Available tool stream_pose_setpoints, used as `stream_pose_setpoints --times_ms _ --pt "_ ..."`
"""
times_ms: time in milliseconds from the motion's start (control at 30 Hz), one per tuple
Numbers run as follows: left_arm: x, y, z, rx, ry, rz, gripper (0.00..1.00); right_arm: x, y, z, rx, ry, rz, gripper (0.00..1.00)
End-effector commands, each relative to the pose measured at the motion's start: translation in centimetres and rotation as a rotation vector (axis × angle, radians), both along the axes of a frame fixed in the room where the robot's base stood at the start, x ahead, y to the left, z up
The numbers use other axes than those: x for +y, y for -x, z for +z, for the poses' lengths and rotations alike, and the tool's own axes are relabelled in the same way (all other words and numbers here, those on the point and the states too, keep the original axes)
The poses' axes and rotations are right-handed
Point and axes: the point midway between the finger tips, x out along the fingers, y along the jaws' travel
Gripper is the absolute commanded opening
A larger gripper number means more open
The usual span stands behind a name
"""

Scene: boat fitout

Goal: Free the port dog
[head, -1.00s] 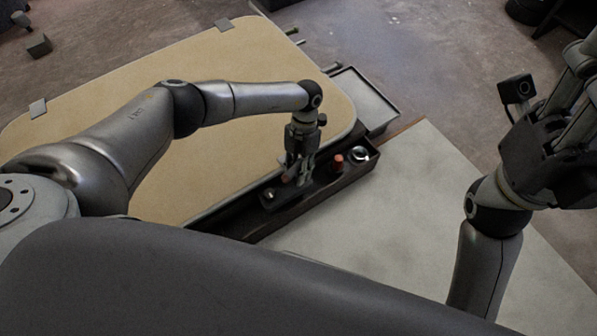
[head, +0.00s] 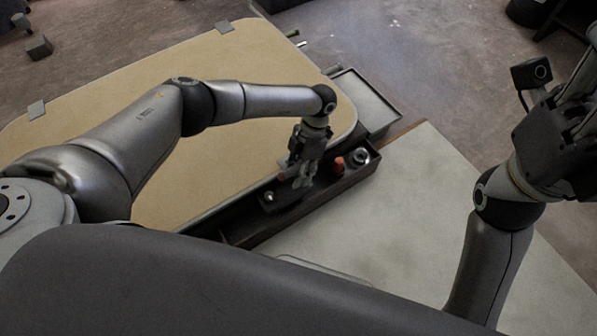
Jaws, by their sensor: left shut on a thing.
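The tan hatch panel (head: 215,100) lies flat with small grey clips on its edges. A dark tray (head: 325,196) runs along its near right edge. My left gripper (head: 298,184) reaches down at the tray and is shut on a small part that its fingers mostly hide. I cannot tell whether this is the port dog. A red piece (head: 338,164) and a round dark fitting (head: 361,157) sit in the tray right of the gripper. A small light knob (head: 269,196) is left of it. My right gripper (head: 560,130) is raised at the right, fingers partly out of frame.
A shallow grey tray (head: 362,100) adjoins the panel's right end. A pale flat surface (head: 425,215) at the right is clear. Small dark blocks (head: 39,46) lie on the floor at the far left.

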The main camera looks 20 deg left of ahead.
Motion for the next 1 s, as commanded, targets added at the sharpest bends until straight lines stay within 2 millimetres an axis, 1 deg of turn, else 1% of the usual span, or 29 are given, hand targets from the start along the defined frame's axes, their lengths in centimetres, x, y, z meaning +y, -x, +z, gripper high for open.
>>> stream_pose_setpoints --times_ms 33,133,167,267,533,633,767,1000 --pt "-0.3 0.1 0.1 0.002 0.01 -0.005 0.05 0.0 0.0 0.0 0.0 0.0 0.0 0.48" --pt "-0.3 0.1 0.1 0.002 0.009 -0.004 0.05 0.0 0.0 0.0 -0.001 0.0 0.0 0.48" --pt "-0.3 0.1 0.1 0.002 0.009 -0.004 0.31 0.0 0.0 0.0 -0.001 0.0 0.0 0.48" --pt "-0.3 0.1 0.1 0.002 0.008 -0.004 0.44 0.0 0.0 0.0 -0.001 0.0 0.0 0.48" --pt "-0.1 0.0 0.1 -0.001 0.002 0.0 0.44 0.0 -0.1 0.0 -0.001 0.0 -0.001 0.48" --pt "-0.1 -0.3 0.5 -0.002 0.002 0.001 0.44 0.0 0.0 0.0 -0.001 0.0 -0.001 0.48" --pt "-0.3 -1.0 1.9 -0.004 0.002 0.001 0.44 0.0 0.0 0.0 -0.001 0.0 -0.001 0.48" --pt "-0.8 -2.4 5.3 -0.003 0.005 -0.001 0.44 0.0 0.0 0.0 -0.001 0.001 0.0 0.48"
